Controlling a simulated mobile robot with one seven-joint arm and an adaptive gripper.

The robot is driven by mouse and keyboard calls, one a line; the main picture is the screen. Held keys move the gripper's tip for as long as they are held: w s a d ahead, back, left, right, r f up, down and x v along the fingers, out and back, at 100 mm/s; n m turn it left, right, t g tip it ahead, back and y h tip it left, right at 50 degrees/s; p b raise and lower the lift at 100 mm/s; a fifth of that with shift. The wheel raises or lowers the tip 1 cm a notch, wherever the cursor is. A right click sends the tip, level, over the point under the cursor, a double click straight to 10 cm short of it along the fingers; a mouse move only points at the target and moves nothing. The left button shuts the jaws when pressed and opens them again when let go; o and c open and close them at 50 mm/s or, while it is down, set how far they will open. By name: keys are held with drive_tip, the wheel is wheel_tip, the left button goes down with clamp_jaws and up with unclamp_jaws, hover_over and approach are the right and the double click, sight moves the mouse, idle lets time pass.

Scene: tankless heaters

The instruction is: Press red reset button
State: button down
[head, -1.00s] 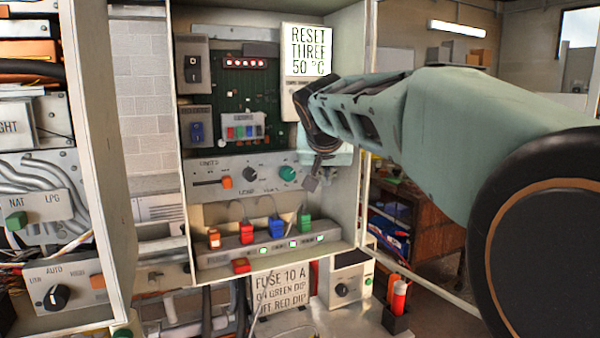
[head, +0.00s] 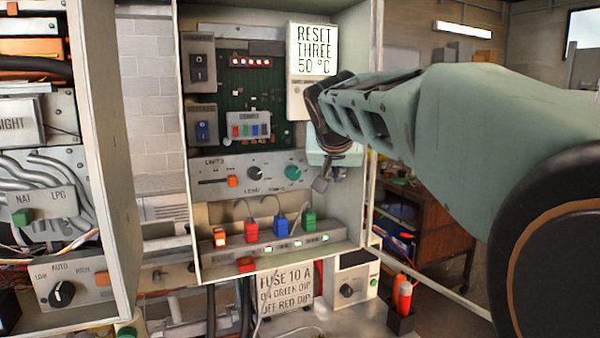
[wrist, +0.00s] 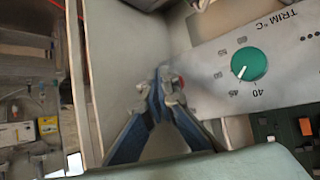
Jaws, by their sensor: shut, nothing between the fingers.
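My gripper (head: 320,185) is shut and empty at the right end of the grey limits panel (head: 225,164), right of the green trim knob (head: 293,173). In the wrist view its closed fingertips (wrist: 165,75) are by the end of that panel. A small red piece, likely the red reset button (wrist: 180,82), shows right beside the fingertips, partly hidden by them. I cannot tell whether they touch it. The green knob (wrist: 249,64) also shows there, with its pointer near 45. In the head view my gripper and arm hide that panel end.
The open cabinet's right side wall (head: 368,120) stands close to my gripper. Below are a red block (head: 251,230), a blue block (head: 281,226) and a green block (head: 309,222) with wire loops. A "RESET THREE 50 °C" sign (head: 313,48) hangs above.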

drive_tip(key=shift+s, duration=0.1)
drive_tip(key=s, duration=0.1)
drive_tip(key=s+d+b, duration=0.1)
drive_tip(key=s, duration=0.2)
drive_tip(key=shift+s+d+r, duration=0.1)
drive_tip(key=shift+s+d, duration=0.15)
drive_tip(key=shift+s, duration=0.1)
idle(0.5)
